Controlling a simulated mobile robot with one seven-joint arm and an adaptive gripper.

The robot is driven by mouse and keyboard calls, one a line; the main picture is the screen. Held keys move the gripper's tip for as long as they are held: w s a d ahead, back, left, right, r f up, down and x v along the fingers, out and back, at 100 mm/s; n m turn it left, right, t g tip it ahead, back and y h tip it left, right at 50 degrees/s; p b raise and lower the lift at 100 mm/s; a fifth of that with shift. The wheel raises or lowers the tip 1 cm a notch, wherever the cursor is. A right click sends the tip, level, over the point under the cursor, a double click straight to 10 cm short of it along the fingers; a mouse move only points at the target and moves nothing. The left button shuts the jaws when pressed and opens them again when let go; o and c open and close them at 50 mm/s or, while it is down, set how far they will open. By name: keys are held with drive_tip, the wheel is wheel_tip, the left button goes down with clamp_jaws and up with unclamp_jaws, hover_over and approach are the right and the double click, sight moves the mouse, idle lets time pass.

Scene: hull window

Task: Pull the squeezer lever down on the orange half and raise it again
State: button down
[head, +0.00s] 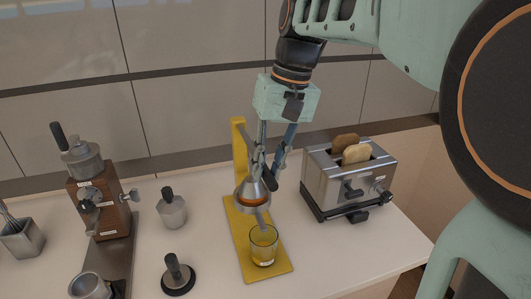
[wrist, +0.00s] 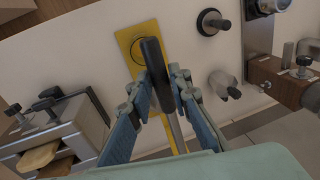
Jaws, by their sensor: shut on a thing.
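The squeezer has a yellow base and post (head: 240,150), with a metal press cone (head: 252,188) in front of the post. A thin orange band, the orange half (head: 251,202), shows just under the cone; most of it is hidden. My gripper (head: 272,178) is at the squeezer, shut on the lever, whose dark handle (head: 271,185) slopes downward. In the wrist view the black lever handle (wrist: 152,60) lies between the fingers of my gripper (wrist: 155,86), and its metal shaft (wrist: 176,133) runs back between them.
A toaster (head: 345,180) with bread stands close on the right. On the left are a wooden-bodied grinder (head: 105,210), a small metal pot (head: 172,212) and a dark tamper (head: 177,275). The counter front right of the squeezer is clear.

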drive_tip(key=shift+f+b, duration=0.3)
drive_tip(key=shift+f, duration=0.15)
drive_tip(key=c, duration=1.8)
unclamp_jaws()
drive_tip(key=shift+o, duration=0.2)
drive_tip(key=shift+r, duration=0.15)
drive_tip(key=v, duration=1.2)
drive_tip(key=shift+s, duration=0.2)
drive_tip(key=shift+c, duration=0.4)
